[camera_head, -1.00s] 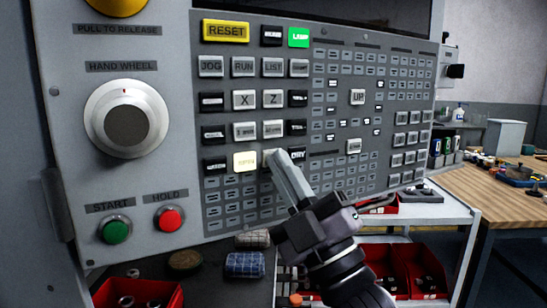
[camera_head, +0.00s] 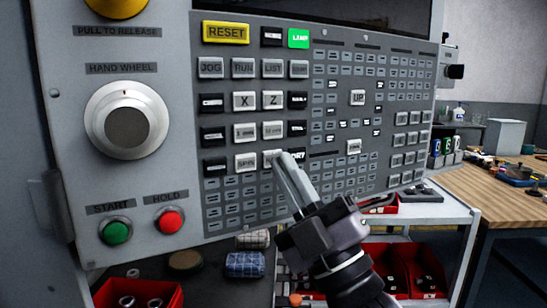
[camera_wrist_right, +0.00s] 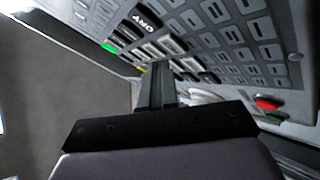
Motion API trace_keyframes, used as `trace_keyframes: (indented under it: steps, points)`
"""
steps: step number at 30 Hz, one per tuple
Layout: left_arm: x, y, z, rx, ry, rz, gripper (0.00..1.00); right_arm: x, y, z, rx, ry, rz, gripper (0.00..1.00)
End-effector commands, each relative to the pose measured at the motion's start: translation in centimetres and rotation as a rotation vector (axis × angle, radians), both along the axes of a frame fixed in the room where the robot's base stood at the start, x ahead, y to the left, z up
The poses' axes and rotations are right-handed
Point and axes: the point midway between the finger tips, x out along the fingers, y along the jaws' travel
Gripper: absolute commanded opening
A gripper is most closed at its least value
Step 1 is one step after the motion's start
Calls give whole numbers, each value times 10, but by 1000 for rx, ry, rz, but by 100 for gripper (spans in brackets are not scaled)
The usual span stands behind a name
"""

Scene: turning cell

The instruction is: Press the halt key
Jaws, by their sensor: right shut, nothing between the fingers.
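A machine control panel (camera_head: 330,200) fills most of the head view. My right gripper (camera_head: 284,160) is shut and empty, with its fingertips at the lower key rows. They partly cover a light key (camera_head: 268,160), whose label I cannot read in full, so I cannot tell if it is the halt key. A grey key (camera_head: 245,163) is at its left and the DRY key (camera_head: 298,156) at its right. I cannot tell whether the fingertips touch a key. In the wrist view the shut fingers (camera_wrist_right: 160,75) point at the panel. My left gripper is not in view.
A red HOLD button (camera_head: 169,220), a green START button (camera_head: 116,231) and a hand wheel (camera_head: 126,120) are on the panel's left. Above the keys are a yellow RESET key (camera_head: 226,31) and a lit green LAMP key (camera_head: 298,38). Red bins (camera_head: 140,294) stand below.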

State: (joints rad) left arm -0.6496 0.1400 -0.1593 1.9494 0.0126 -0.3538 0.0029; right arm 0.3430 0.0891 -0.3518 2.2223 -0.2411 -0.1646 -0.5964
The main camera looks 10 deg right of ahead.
Motion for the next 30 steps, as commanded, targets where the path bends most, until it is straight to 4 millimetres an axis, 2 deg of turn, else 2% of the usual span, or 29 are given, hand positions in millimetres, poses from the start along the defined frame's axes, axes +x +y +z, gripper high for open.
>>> trace_keyframes:
  steps: [8,21,30]
  points:
    - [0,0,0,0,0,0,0,-3,-1,0,-1,1,0,0]
    - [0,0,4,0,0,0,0,-43,-11,0,-1,0,1,0]
    - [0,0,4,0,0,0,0,-49,-12,0,0,0,0,0]
